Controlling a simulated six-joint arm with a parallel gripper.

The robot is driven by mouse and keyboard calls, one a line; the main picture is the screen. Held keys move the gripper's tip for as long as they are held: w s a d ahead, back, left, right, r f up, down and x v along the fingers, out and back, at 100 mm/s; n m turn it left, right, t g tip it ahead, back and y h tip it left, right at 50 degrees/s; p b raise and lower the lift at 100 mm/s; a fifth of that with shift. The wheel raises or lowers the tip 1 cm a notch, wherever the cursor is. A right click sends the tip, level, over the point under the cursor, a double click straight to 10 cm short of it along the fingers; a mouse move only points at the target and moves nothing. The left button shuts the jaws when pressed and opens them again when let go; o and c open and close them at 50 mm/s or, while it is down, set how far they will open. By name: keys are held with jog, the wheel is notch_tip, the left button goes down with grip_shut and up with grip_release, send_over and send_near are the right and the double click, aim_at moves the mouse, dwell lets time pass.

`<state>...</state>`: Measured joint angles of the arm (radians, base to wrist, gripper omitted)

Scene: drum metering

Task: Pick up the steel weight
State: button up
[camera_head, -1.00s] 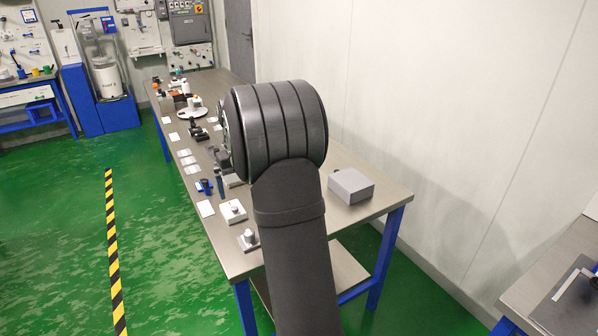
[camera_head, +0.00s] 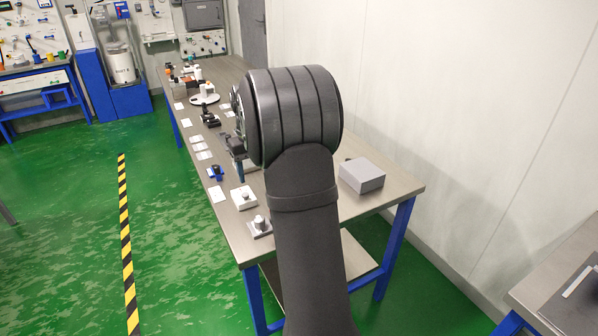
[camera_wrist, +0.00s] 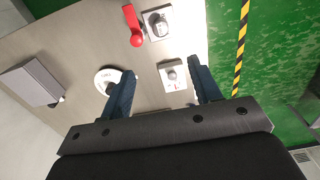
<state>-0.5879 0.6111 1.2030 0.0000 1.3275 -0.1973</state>
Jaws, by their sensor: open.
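My gripper (camera_wrist: 160,66) is open and empty, with its two dark blue fingers apart in the wrist view. Between and beyond its fingertips, a white square block with a small grey knobbed piece (camera_wrist: 172,73) lies on the table; it also shows in the head view (camera_head: 243,198). Farther up in the wrist view, a grey knobbed metal piece (camera_wrist: 157,22) sits on a square base; it shows at the table's near end in the head view (camera_head: 260,225). I cannot tell for sure which piece is the steel weight. My arm hides most of the gripper in the head view.
A red-handled object (camera_wrist: 134,26) lies beside the farther piece. A round white disc (camera_wrist: 108,80) is by the left finger. A grey box (camera_head: 362,175) stands at the table's right side. More small items and white cards line the table's left side (camera_head: 200,148).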

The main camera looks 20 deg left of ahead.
jog(key=f+n, duration=0.8)
jog(key=n, duration=0.1)
jog(key=f+n, duration=0.5)
jog(key=shift+a, duration=0.25)
jog(key=shift+d+f, duration=0.2)
jog(key=shift+f, duration=2.6)
